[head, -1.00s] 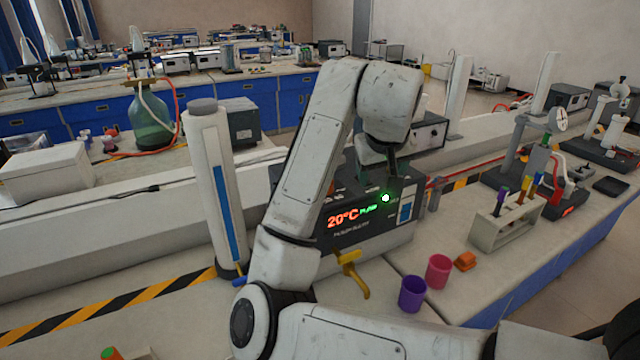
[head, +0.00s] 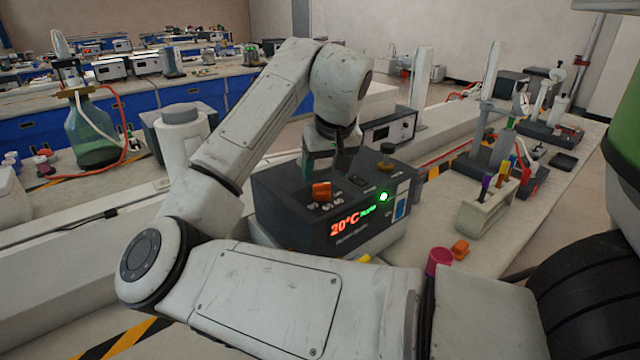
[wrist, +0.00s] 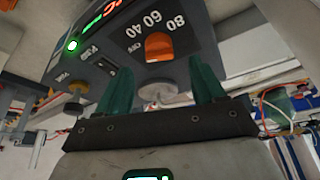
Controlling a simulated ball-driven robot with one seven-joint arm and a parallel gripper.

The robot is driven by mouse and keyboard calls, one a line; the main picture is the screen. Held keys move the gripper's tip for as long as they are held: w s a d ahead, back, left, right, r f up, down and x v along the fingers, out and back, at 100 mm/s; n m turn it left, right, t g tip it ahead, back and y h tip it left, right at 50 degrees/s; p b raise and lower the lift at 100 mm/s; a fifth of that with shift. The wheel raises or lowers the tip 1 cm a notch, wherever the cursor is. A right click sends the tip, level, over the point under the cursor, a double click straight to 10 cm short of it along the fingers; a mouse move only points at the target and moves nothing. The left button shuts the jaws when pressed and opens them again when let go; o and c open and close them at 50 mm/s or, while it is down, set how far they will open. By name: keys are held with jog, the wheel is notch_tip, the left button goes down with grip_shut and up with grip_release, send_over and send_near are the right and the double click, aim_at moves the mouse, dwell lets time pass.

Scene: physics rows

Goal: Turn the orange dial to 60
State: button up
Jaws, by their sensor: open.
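The orange dial (head: 321,190) sits on the top face of a dark box-shaped device (head: 285,210) with a red "20°C" readout. In the wrist view the dial (wrist: 159,46) shows beside the marks OFF, 40, 60 and 80; which mark it points to I cannot tell. My gripper (head: 330,160) is above the back part of the device, behind the dial in the head view. I see no contact with the dial.
A brass-coloured knob (head: 386,158) stands on the device's right side near a lit green light (head: 383,196). A pink cup (head: 439,262), an orange block (head: 460,249) and a tube rack (head: 486,208) are to the right. A white cylinder (head: 182,140) stands left, behind my arm.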

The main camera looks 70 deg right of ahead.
aim_at(323, 186)
jog(key=x, duration=0.5)
jog(key=shift+w+d+f, duration=0.1)
jog(key=shift+d+f, duration=0.05)
jog(key=shift+f, duration=0.25)
jog(key=c, duration=1.1)
